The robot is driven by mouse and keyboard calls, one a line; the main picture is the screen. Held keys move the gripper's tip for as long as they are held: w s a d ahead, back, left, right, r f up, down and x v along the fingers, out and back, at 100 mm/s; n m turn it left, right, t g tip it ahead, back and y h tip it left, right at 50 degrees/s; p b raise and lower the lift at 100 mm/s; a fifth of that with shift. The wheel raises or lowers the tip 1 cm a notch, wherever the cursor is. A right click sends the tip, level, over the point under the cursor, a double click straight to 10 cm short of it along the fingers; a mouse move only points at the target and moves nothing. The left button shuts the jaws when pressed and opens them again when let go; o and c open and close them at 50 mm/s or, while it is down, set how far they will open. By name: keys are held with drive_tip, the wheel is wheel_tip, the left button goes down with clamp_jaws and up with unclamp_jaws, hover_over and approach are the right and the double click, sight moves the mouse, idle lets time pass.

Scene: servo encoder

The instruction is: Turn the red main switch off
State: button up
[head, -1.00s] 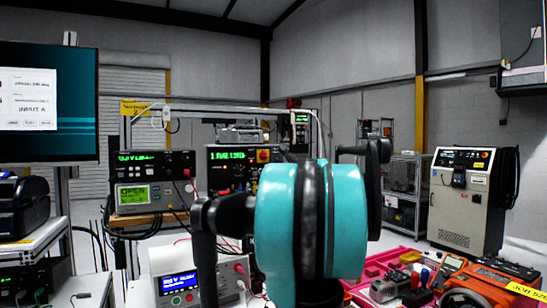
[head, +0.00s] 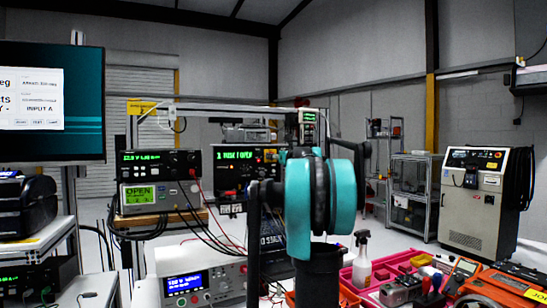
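A small red-and-yellow knob (head: 270,156), which looks like the main switch, is on the front of a black instrument (head: 236,180) with green text, near the middle of the view. It is too small to read its position. My teal and black arm (head: 340,195) stands just to the right in front of the bench and hides part of what is behind it. My gripper cannot be made out, so its distance from the knob does not show.
A beige cabinet (head: 470,215) stands at the far right.

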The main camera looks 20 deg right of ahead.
drive_tip(key=shift+w+a, duration=0.1)
drive_tip(key=shift+w, duration=2.1)
drive_tip(key=c, duration=1.2)
